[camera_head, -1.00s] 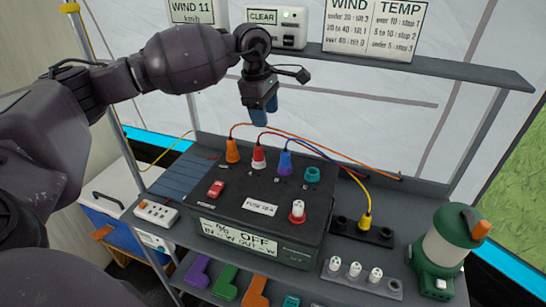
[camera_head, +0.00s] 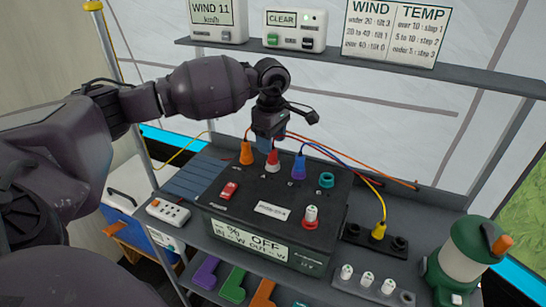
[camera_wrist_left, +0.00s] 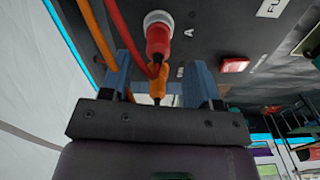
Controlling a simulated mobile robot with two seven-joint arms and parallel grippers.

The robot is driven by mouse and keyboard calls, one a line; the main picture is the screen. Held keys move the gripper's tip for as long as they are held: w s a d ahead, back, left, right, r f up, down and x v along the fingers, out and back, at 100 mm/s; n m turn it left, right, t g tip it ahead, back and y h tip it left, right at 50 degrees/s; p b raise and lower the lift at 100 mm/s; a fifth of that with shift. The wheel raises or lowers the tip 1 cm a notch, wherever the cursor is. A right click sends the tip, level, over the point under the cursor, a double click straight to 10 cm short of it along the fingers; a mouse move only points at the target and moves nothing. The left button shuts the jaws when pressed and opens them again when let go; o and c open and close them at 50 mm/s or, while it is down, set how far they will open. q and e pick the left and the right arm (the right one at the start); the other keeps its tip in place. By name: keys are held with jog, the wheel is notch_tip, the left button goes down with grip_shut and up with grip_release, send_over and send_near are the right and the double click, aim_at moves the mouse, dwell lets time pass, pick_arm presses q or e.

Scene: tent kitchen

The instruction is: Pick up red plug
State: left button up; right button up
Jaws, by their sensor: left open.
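My left gripper (camera_head: 265,143) is just above and behind the red plug, pointing down. In the left wrist view, the open blue fingers (camera_wrist_left: 163,80) are apart, and the red plug (camera_wrist_left: 158,42) in its white collar sits beyond their tips. Contact with the red plug cannot be told. My right gripper is not in view.
A yellow plug (camera_head: 379,230) and green lantern (camera_head: 468,255) are on the right. Cables arch behind the plugs; a shelf (camera_head: 400,70) is above.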

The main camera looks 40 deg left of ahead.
aim_at(273, 156)
pick_arm(q)
notch_tip(273, 156, down, 4)
jog(key=shift+w+f, duration=0.1)
jog(key=shift+w, duration=0.05)
jog(key=shift+d, duration=0.1)
jog(key=c, duration=1)
